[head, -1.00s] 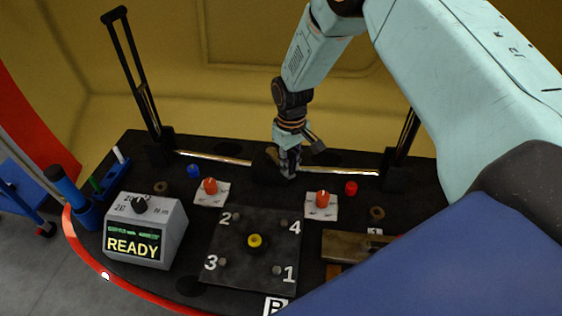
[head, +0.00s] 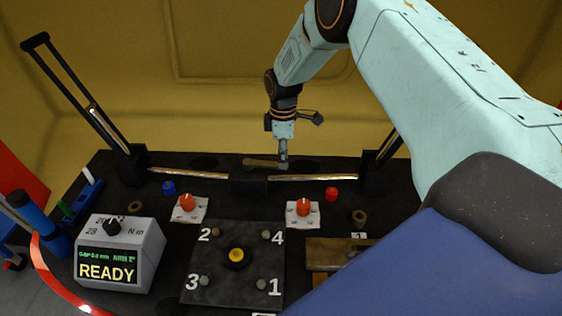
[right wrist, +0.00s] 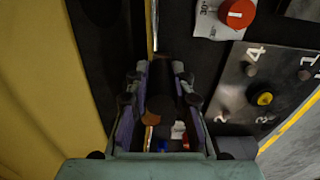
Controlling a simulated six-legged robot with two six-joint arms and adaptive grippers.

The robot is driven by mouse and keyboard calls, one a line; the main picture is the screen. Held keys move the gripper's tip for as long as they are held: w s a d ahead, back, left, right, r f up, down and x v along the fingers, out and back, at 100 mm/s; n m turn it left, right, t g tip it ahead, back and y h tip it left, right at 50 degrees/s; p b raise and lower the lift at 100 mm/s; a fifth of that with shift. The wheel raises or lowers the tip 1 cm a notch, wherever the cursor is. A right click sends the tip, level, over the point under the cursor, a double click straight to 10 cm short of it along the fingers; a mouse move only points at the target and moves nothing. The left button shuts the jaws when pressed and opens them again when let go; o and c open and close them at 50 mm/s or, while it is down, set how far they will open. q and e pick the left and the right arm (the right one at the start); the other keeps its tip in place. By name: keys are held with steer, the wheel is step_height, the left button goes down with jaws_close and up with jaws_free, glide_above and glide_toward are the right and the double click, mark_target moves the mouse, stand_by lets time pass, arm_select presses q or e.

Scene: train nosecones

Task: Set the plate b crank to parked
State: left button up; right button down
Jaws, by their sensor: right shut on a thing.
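My right gripper (head: 283,164) is at the back of the black bench, shut on the end of a crank, which I take to be the plate b crank. The crank's brown arm (head: 260,163) runs left from the fingers, behind a dark block (head: 248,185) on the shiny rod. In the right wrist view, a dark cylindrical grip (right wrist: 161,82) lies between the fingers (right wrist: 158,95), with a brown piece (right wrist: 151,118) below it. The dark square plate (head: 237,277) with numbers 1 to 4 and a yellow centre lies in front. My left gripper is out of view.
Two orange knobs (head: 187,203) (head: 304,207) sit on white cards behind the plate. A grey box (head: 117,258) reading READY stands at left.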

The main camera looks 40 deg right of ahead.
steer(key=shift+w+d+r, duration=0.1)
steer(key=shift+w+d, duration=0.2)
steer(key=shift+w, duration=0.1)
steer(key=shift+w+r, duration=0.1)
steer(key=shift+w, duration=0.05)
steer(key=c, duration=1.5)
jaws_free()
steer(key=o, duration=0.3)
steer(key=shift+o, duration=0.2)
step_height(320, 180, up, 12)
steer(key=shift+f, duration=0.1)
